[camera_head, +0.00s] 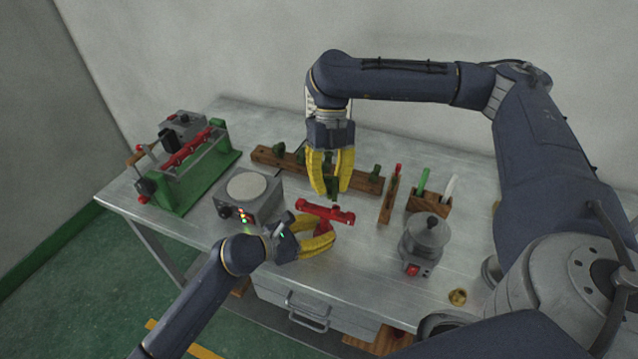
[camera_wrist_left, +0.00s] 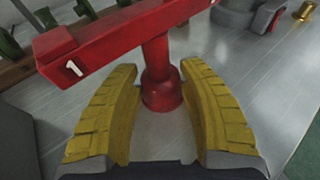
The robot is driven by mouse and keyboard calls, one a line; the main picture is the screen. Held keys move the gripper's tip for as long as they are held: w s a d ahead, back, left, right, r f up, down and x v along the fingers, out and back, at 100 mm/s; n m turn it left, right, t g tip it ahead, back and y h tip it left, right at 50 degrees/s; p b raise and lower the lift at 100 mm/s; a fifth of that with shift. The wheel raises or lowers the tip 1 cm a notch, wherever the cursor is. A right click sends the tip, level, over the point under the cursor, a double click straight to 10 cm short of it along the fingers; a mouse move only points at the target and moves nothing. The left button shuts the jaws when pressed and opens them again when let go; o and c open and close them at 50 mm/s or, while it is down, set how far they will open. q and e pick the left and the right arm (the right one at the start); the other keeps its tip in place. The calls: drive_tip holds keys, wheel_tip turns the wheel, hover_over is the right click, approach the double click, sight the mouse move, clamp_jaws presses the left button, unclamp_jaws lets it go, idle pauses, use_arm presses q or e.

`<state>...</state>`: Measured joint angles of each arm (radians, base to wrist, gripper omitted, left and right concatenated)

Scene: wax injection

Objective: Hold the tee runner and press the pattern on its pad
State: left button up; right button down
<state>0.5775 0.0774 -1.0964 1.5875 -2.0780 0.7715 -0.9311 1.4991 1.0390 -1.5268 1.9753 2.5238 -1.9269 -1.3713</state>
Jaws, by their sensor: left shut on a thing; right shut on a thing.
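The red tee runner (camera_head: 324,210) stands near the middle of the table, its crossbar on top of a short stem. My left gripper (camera_head: 330,232) is shut on the stem. In the left wrist view, the runner's bar (camera_wrist_left: 115,38), with a white "1" near its left end, crosses above the stem (camera_wrist_left: 160,70), which is between the yellow fingers (camera_wrist_left: 160,100). My right gripper (camera_head: 333,188) points down just behind the runner's bar. It is shut on a dark green pattern (camera_head: 333,187), mostly hidden by the fingers. I cannot tell whether the pattern touches the bar.
A wooden rack (camera_head: 265,155) with several dark green pieces lies behind. A grey hot plate unit (camera_head: 262,208) and green-based press (camera_head: 205,185) stand left. A wooden holder (camera_head: 428,204) with sticks, a grey pot (camera_head: 425,240) and a small brass cup (camera_head: 457,297) are right.

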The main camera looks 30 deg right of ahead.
sight(352, 215)
drive_tip(key=s+n+h, duration=0.1)
drive_tip(key=n, duration=0.1)
drive_tip(key=s+d+n+h, duration=0.1)
drive_tip(key=n, duration=0.2)
drive_tip(key=r+n, duration=0.1)
drive_tip(key=n, duration=0.2)
drive_tip(key=shift+s+d+r+g+h, duration=0.1)
drive_tip(key=shift+s+d+g+h, duration=0.25)
drive_tip(key=shift+s+g+h, duration=0.05)
drive_tip(key=n, duration=0.2)
drive_tip(key=s+d+n+h, duration=0.1)
drive_tip(key=n, duration=0.1)
drive_tip(key=s+r+n+h, duration=0.1)
drive_tip(key=n, duration=0.2)
drive_tip(key=shift+s+d+t, duration=0.15)
drive_tip(key=shift+d+t, duration=0.05)
drive_tip(key=shift+t, duration=0.2)
drive_tip(key=shift+s+f, duration=0.1)
drive_tip(key=shift+f, duration=1.9)
drive_tip(key=shift+f+n, duration=0.3)
drive_tip(key=shift+f, duration=0.25)
idle(0.9)
drive_tip(key=shift+c, duration=2.4)
unclamp_jaws()
drive_tip(key=shift+r, duration=0.1)
wheel_tip(352, 215, up, 7)
